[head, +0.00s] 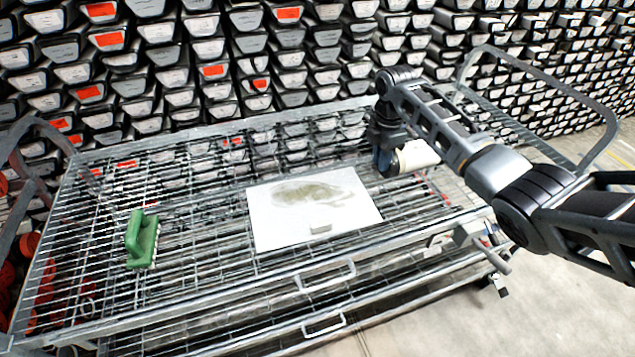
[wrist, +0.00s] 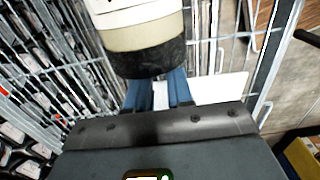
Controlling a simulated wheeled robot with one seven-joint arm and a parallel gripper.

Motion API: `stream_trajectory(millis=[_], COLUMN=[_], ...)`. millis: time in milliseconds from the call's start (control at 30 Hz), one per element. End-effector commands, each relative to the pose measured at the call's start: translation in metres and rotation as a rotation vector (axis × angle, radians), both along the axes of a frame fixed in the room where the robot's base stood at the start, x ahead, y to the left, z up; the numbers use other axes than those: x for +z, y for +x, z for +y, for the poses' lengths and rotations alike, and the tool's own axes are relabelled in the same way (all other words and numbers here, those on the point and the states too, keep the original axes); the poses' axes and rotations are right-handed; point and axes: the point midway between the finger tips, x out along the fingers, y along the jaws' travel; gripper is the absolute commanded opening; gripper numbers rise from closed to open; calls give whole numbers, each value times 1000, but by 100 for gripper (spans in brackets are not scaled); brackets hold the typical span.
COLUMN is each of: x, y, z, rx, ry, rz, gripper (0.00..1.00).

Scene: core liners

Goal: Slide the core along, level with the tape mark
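A pale cylinder, which looks like the core (head: 418,155), is at the right part of the wire-mesh trolley. In the wrist view the core (wrist: 140,32) shows white and cream bands and a dark end towards me. My gripper (head: 386,165) is just left of the core in the head view, pointing down. In the wrist view its two blue fingers (wrist: 160,92) stand apart with a narrow gap, showing nothing between them. The dark end hides the fingertips, so I cannot tell whether they touch it. I cannot make out a tape mark.
The mesh trolley (head: 200,273) has metal rails and a front handle. A green brush (head: 141,238) is further left. Stacked trays (head: 205,48) fill the background.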

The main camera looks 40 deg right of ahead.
Motion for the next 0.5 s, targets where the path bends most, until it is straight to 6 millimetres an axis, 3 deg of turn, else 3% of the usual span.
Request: stream_trajectory(millis=[500], x=[-1], y=[-9], z=[-28], rx=[-4], ry=[-1], rz=[0], gripper=[21])
